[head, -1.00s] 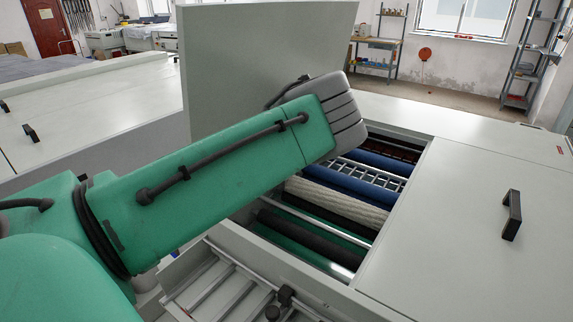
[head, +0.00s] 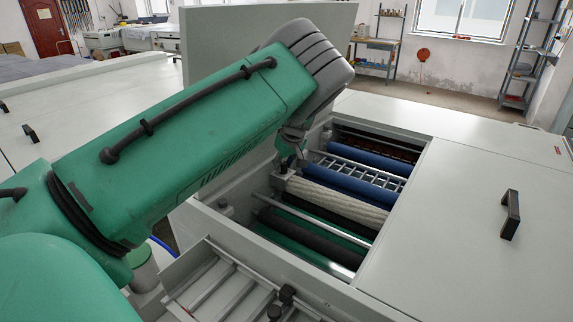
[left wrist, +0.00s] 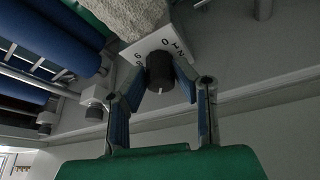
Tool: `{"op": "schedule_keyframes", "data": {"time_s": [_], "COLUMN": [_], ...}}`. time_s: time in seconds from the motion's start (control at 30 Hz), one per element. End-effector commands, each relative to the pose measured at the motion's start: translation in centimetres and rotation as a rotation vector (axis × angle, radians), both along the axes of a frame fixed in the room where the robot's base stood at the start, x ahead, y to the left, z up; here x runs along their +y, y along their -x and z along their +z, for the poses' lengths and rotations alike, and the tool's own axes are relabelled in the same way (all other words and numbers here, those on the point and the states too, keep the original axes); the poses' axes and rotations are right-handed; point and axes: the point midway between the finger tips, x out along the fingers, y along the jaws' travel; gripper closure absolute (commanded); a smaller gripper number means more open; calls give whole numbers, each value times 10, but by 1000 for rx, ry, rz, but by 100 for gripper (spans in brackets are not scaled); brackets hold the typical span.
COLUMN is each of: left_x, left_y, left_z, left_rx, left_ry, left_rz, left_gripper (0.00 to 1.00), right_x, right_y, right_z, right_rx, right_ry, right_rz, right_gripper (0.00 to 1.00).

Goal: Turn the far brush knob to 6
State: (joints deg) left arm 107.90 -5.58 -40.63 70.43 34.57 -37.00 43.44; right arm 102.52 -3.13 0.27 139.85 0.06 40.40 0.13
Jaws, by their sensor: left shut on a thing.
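My left gripper (left wrist: 161,80) reaches down at the left side of the open machine bay; in the head view its fingers (head: 291,150) are partly hidden below the wrist. In the left wrist view its two fingers are closed against the sides of a black knob (left wrist: 159,66). A white line shows on the knob's face, on the side toward the gripper. The knob sits on a pale dial plate (left wrist: 148,46) with black numbers, of which 6, 0 and 2 can be made out. The fingers and knob hide part of the dial. My right gripper is not in view.
The bay holds a white textured roller (head: 340,199), blue rollers (head: 352,183) and dark rollers. A raised grey lid (head: 225,50) stands behind my arm. A closed cover with a black handle (head: 510,214) lies to the right. Small pale fittings (left wrist: 95,112) are near the gripper.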

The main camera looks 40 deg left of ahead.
Motion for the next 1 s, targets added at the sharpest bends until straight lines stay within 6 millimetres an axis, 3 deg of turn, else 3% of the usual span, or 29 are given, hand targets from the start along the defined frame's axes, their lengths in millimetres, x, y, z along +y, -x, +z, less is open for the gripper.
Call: {"op": "schedule_keyframes", "data": {"time_s": [0.3, 0.73, 0.77, 0.8, 1.0], "left_x": [5, 5, 5, 5, 2], "left_y": [0, -1, -1, -1, 1], "left_z": [1, 1, 1, 1, 2], "left_rx": [-4, -5, -6, -6, -3], "left_ry": [-8, -10, -10, -11, -9], "left_rz": [-99, -112, -112, -112, -113], "left_gripper": [100, 100, 72, 58, 55], "right_x": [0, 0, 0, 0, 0], "right_y": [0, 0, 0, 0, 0], "right_z": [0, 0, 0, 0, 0], "right_rx": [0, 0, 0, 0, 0], "right_ry": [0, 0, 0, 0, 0], "right_rz": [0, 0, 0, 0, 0], "right_gripper": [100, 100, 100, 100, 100]}}
